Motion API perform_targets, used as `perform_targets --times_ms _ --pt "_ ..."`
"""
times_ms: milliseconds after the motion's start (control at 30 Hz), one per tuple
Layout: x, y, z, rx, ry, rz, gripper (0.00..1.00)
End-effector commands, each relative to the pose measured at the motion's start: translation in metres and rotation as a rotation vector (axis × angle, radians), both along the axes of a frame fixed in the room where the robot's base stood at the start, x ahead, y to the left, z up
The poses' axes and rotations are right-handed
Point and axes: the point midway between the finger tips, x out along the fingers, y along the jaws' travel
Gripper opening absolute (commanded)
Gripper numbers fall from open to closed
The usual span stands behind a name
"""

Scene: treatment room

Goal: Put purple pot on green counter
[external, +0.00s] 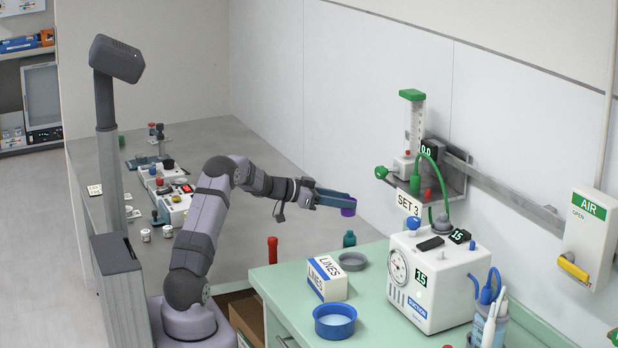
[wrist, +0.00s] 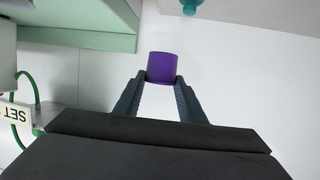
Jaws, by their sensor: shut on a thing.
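The purple pot (wrist: 162,66) is between the fingertips of my gripper (wrist: 161,79) in the wrist view. My gripper is shut on it. In the external view the purple pot (external: 348,208) shows at the end of my gripper (external: 338,199), held in the air near the white back wall. It is to the left of and above the green counter (external: 384,318). The counter's green edge also shows at the top left of the wrist view (wrist: 80,42). The pot's inside is hidden.
On the green counter are a LINES box (external: 327,278), a blue bowl (external: 335,320), a grey dish (external: 352,261) and a white machine (external: 432,280). A teal bottle (external: 349,239) and a red bottle (external: 272,250) stand near its back left. Its front middle looks clear.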

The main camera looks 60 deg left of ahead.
Motion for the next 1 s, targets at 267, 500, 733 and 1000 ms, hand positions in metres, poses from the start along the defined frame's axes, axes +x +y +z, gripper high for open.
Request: perform_targets --times_ms 267,500,733,1000 --pt "0.045 -0.125 0.012 0.000 0.000 -0.311 0.16" --pt "0.030 -0.209 0.022 0.001 -0.001 -0.628 0.16" --pt "-0.022 -0.248 0.031 0.001 0.000 -0.919 0.16" --pt "-0.075 -0.272 0.042 0.001 0.000 -1.151 0.16"
